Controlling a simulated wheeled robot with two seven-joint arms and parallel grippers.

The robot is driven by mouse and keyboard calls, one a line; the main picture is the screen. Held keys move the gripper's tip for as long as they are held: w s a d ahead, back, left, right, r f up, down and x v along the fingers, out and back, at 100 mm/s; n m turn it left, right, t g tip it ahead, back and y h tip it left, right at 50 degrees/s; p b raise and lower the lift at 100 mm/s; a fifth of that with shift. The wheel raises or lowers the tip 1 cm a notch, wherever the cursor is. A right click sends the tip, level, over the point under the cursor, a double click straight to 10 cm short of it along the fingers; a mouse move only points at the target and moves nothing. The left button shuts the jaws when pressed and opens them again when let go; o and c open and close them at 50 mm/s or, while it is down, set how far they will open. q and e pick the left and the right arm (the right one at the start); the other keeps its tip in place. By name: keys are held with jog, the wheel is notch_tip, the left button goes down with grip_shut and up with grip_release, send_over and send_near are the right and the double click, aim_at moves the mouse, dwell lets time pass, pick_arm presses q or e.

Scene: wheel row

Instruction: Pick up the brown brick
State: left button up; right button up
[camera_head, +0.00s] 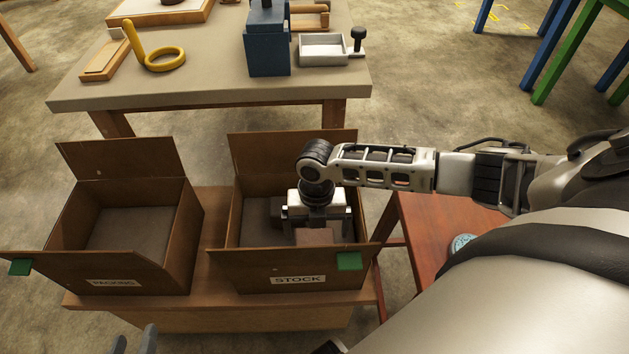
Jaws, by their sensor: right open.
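A reddish-brown brick (314,237) lies in the open cardboard box labelled STOCK (245,270), partly hidden by my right gripper. My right gripper (318,230) points down inside this box, right over the brick, with its jaws open and a finger to each side. I cannot tell whether the fingers touch the brick. A darker brown block (262,212) is in the same box, to the left of the gripper. Only the grey tips of my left gripper (134,342) show at the bottom edge, away from the boxes' insides, and its opening is unclear.
An open box labelled PACKING (65,268) stands left of the STOCK box on a wooden bench (215,240). The box flaps and walls stand up around the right gripper. Behind is a table (200,93) with a blue block, a yellow ring and trays. A reddish table (425,215) is at right.

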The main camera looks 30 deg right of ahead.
aim_at(314, 237)
jog(key=shift+s+a+f+b, duration=0.1)
jog(key=shift+f+b, duration=0.1)
jog(key=shift+f, duration=0.7)
jog(key=shift+a+f+b, duration=0.15)
jog(key=shift+f+b, duration=0.05)
jog(key=shift+f, duration=0.75)
jog(key=shift+s+a+f+b, duration=0.1)
jog(key=shift+f+b, duration=0.1)
jog(key=shift+f, duration=0.7)
jog(key=shift+w+r, duration=0.1)
jog(key=shift+w, duration=0.05)
jog(key=c, duration=1.4)
